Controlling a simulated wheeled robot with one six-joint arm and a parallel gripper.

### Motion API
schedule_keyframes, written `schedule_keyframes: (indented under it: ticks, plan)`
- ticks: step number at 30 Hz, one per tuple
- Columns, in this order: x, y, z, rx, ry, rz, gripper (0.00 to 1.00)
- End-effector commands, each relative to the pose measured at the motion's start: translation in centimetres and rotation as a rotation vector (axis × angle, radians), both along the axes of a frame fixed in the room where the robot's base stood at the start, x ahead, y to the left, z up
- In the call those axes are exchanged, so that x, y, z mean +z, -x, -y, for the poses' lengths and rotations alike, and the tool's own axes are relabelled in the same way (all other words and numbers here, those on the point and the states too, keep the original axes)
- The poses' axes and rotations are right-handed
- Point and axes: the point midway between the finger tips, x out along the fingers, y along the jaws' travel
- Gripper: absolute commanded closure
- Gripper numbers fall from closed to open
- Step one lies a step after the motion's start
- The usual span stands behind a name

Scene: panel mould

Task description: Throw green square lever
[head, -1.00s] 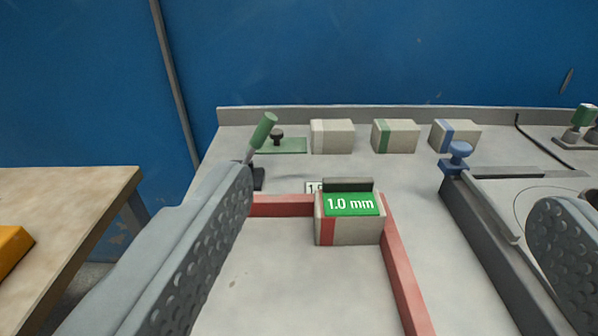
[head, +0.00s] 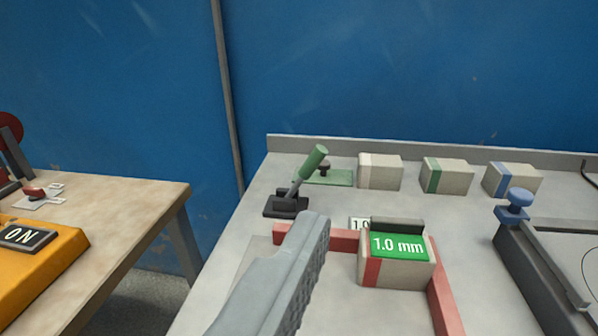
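A lever with a green handle (head: 313,161) stands at the back left of the grey bench. Its grey shaft rises from a dark base (head: 286,204) and leans to the right. The handle looks like a rod; I cannot tell whether it is square. One grey finger of my gripper (head: 282,275) shows in the lower middle, in front of the lever and apart from it in the picture. The other finger is out of the frame. The gap beside the visible finger is wide, and nothing is held against it.
Behind the lever lies a green plate with a dark knob (head: 340,177). A block labelled "1.0 mm" (head: 398,272) sits at the red frame (head: 443,300). Several pale blocks line the back rim. A blue knob (head: 516,200) is at right. A wooden table (head: 120,205) stands left.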

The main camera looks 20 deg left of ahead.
Motion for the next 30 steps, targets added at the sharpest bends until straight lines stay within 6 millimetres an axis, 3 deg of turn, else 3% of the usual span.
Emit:
schedule_keyframes:
  ticks: [11,16,18,30]
  plan:
    - [0.0,0.0,0.0,0.0,0.0,0.0,0.15]
    - [0.3,-0.7,-0.1,0.002,-0.02,-0.023,0.49]
    - [0.6,-1.6,-0.3,0.005,-0.052,-0.056,0.57]
    - [3.1,-10.3,-2.4,-0.034,-0.362,-0.393,0.57]
